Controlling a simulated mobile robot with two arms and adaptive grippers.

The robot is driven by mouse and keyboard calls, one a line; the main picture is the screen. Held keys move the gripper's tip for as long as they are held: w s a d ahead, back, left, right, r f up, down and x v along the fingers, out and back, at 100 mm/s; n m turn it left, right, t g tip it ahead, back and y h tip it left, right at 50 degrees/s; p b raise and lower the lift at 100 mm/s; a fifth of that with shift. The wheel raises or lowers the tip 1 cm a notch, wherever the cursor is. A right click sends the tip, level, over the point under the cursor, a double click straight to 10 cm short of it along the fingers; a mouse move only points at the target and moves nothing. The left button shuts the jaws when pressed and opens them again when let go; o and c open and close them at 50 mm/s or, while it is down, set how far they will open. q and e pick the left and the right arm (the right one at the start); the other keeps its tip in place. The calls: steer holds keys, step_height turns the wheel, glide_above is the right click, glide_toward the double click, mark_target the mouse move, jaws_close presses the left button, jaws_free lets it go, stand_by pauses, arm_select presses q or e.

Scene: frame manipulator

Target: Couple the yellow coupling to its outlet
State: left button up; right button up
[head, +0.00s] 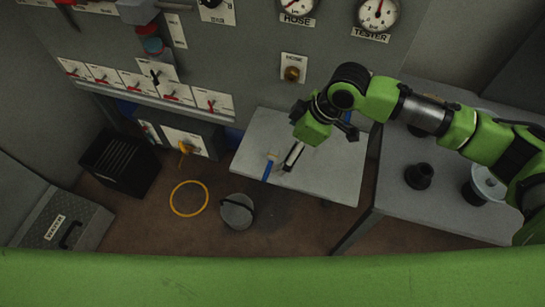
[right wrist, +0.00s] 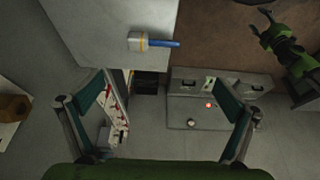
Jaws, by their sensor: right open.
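A yellow ring or hose loop (head: 188,198) lies on the brown floor in the head view. A small yellow piece (head: 183,148) shows at the low white plate on the panel; I cannot tell which yellow part is the coupling. My right gripper (head: 321,148) is over the small grey table, apart from these. In the right wrist view its fingers (right wrist: 163,120) are wide apart with nothing between them.
A blue-handled brush (head: 268,167) lies on the small table (head: 325,180). A grey bucket (head: 237,211) and black crate (head: 120,160) stand on the floor. Gauges and red-handled switches line the panel. Dark round parts (head: 419,176) sit on the right bench.

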steer(key=shift+w+d+r, duration=0.25)
steer(key=shift+w+d, duration=0.05)
steer(key=shift+d, duration=0.35)
steer(key=p, duration=0.1)
glide_toward(269, 164)
steer(key=x, duration=0.2)
steer(key=shift+a+f, duration=0.25)
steer(key=shift+f, duration=0.05)
steer(key=shift+f, duration=0.1)
steer(key=shift+a+f+p, duration=0.15)
steer(key=shift+f+p, duration=0.1)
steer(key=shift+p, duration=0.2)
steer(key=p+x, duration=0.1)
steer(key=x, duration=0.2)
steer(key=shift+w+f, duration=0.1)
steer(key=shift+f, duration=0.05)
steer(key=shift+w+a+f, duration=0.1)
steer(key=shift+a+f, duration=0.15)
steer(key=shift+f, duration=0.3)
